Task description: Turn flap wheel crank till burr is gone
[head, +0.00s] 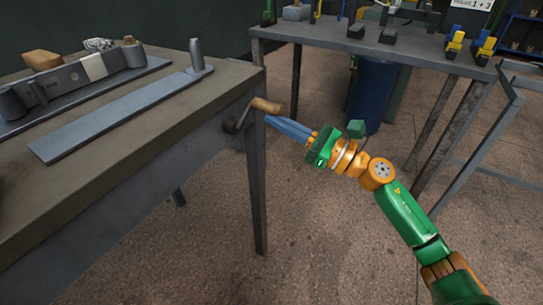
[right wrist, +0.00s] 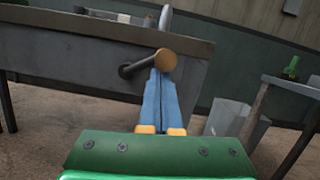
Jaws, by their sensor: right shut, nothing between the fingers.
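The crank (head: 237,122) sticks out from the end of the workbench below its top, with a wooden handle (head: 265,105). In the right wrist view the wooden handle (right wrist: 167,60) shows end-on, with the dark crank arm (right wrist: 138,66) to its left. My right gripper (head: 270,120) has its blue fingers shut and empty, tips just below the handle. In the right wrist view the fingertips (right wrist: 157,74) overlap the handle's lower edge; I cannot tell whether they touch it. I cannot make out the flap wheel or a burr. My left gripper is not in view.
The workbench (head: 215,85) carries a flat metal strip (head: 110,118), an upright post (head: 196,55), a grey fixture (head: 75,80) and a wooden block (head: 42,59). A second table (head: 400,48) with tools stands behind, a blue bin (head: 372,95) beneath it. Floor beside the crank is open.

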